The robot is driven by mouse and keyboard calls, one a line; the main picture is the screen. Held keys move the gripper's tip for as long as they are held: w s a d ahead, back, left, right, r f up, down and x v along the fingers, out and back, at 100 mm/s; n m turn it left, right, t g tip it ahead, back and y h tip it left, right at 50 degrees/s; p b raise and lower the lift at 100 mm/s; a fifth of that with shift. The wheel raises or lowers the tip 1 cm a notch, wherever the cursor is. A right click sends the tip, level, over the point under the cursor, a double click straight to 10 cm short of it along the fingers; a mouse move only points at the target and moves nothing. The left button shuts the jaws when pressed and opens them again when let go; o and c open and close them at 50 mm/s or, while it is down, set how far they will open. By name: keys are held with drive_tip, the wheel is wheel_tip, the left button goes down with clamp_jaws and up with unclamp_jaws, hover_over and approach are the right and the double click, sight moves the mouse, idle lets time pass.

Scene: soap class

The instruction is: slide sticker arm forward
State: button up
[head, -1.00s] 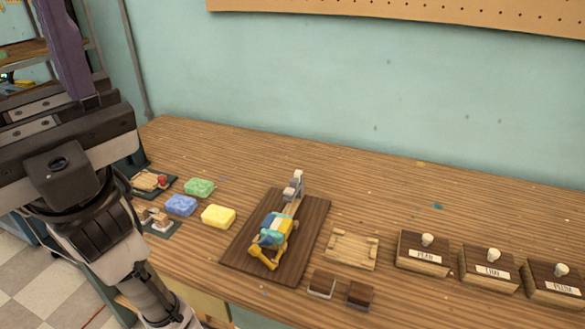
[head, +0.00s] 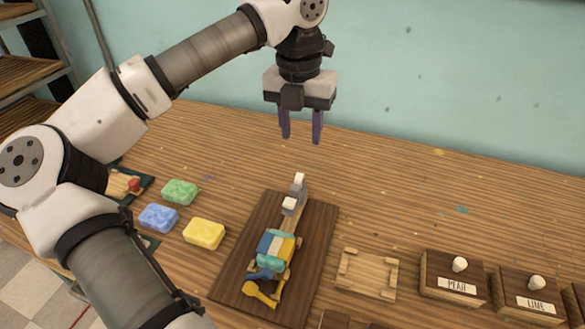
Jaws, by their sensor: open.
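The sticker device sits on a dark wooden board (head: 310,262) on the workbench. Its narrow wooden arm (head: 291,217) runs back from a blue, white and yellow body (head: 276,246) to grey and white blocks (head: 298,185) at the far end. A yellow handle (head: 260,294) sticks out at the near end. I cannot tell for certain which part slides. My gripper (head: 301,138) hangs above the far part of the bench, pointing down, with its two purple fingers apart and nothing between them. It is above and beyond the device and does not touch it.
Green (head: 180,191), blue (head: 159,217) and yellow (head: 204,233) soap bars lie left of the board. A pale wooden tray (head: 367,275) and labelled boxes with white knobs, PEAR (head: 453,277) and LIME (head: 529,296), stand right. The back of the bench is mostly clear.

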sight(295, 187)
drive_tip(key=f, duration=0.4)
drive_tip(key=f+p, duration=0.1)
drive_tip(key=f, duration=0.4)
drive_tip(key=a+f+p, duration=0.1)
drive_tip(key=f, duration=0.4)
clamp_jaws()
